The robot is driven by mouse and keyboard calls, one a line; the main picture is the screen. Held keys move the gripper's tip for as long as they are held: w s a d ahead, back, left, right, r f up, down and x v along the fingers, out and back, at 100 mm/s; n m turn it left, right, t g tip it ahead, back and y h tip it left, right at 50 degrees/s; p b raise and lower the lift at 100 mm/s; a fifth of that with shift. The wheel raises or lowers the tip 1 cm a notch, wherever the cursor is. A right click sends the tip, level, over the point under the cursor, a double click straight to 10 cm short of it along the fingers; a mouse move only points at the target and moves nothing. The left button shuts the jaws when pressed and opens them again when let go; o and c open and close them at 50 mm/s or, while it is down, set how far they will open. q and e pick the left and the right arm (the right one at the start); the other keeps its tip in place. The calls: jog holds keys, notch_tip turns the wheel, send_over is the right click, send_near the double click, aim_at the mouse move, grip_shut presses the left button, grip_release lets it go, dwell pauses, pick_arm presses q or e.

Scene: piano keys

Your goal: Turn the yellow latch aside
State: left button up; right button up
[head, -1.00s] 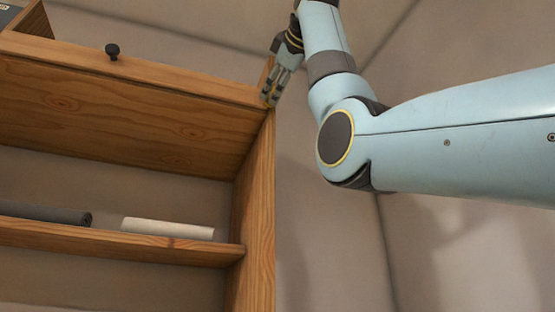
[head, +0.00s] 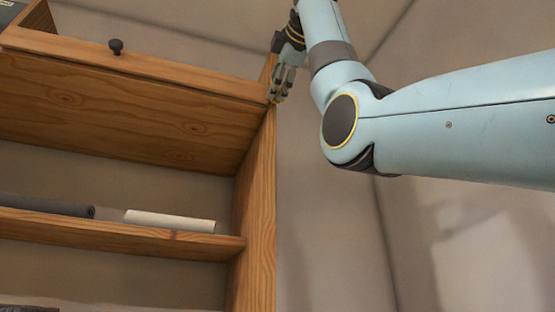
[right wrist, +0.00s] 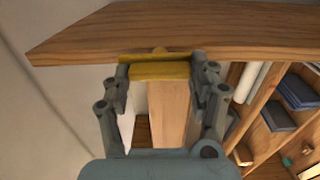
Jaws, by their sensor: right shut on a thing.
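The yellow latch (right wrist: 160,70) shows in the right wrist view as a flat bar just under the edge of a wooden board. My right gripper (right wrist: 161,78) has one finger at each end of the latch and is shut on it. In the head view my right gripper (head: 277,98) is at the top right corner of the wooden cabinet (head: 254,215). The latch is hidden there behind the fingers, or too small to make out. My left gripper is not in view.
A white roll (head: 170,220) and a dark roll (head: 50,206) lie on the shelf (head: 130,236). Dark books (right wrist: 296,92) show in the right wrist view. The space right of the cabinet is clear.

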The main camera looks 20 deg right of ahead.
jog(key=o, duration=1.2)
jog(key=shift+s, duration=0.1)
jog(key=s, duration=1.1)
jog(key=shift+s+d, duration=0.15)
jog(key=shift+s, duration=0.2)
